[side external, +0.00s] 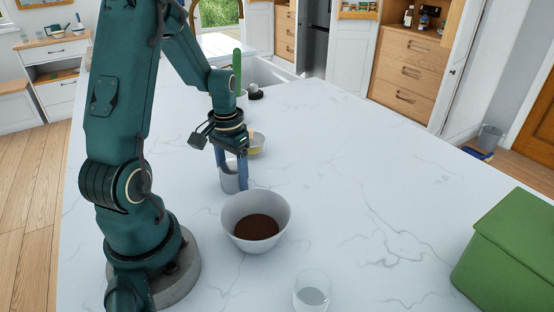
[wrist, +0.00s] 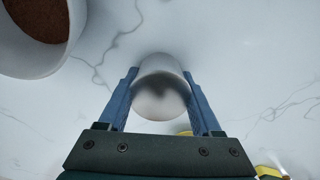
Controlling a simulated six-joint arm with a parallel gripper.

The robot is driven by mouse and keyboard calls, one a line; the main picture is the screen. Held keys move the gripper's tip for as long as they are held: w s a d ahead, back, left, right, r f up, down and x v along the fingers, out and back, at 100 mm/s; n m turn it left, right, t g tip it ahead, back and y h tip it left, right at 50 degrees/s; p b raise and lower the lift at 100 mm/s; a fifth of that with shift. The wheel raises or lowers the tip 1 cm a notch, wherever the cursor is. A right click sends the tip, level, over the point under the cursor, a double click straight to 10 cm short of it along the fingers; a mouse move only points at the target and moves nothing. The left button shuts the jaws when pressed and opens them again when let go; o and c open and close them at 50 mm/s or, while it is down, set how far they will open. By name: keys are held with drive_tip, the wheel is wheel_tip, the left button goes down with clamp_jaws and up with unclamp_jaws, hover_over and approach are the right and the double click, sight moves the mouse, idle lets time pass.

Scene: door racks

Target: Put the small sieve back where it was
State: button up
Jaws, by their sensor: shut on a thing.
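My gripper (side external: 233,180) is over the white counter, just behind a white bowl. Its two blue fingers are shut on a small, pale grey, cup-shaped thing (wrist: 160,85), one finger on each side. This thing also shows between the fingers in the side view (side external: 230,184). It looks upright and at or close to the counter; I cannot tell whether it touches. Its inside looks smooth and grey in the wrist view. I cannot tell whether it is the small sieve, as no mesh or handle shows. No other sieve is clear.
The white bowl (side external: 277,213) of brown powder stands close in front. A small bowl (side external: 260,146) with yellow contents is just behind my gripper. A glass (side external: 312,291) and a green box (side external: 515,250) are nearer. A door rack (side external: 357,12) hangs behind. The counter's right middle is clear.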

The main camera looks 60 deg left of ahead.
drive_tip(key=o, duration=1.4)
wheel_tip(320, 180, up, 11)
drive_tip(key=shift+s+d+r+m+t, duration=0.7)
drive_tip(key=shift+d+t, duration=0.25)
drive_tip(key=shift+d, duration=1.95)
drive_tip(key=shift+s+d+r+m+t, duration=0.7)
drive_tip(key=shift+d+m+t, duration=0.2)
drive_tip(key=shift+d, duration=1.95)
drive_tip(key=shift+s+d+r+m+t, duration=0.7)
drive_tip(key=shift+d+t, duration=0.25)
drive_tip(key=shift+d, duration=1.95)
drive_tip(key=shift+s+f, duration=0.1)
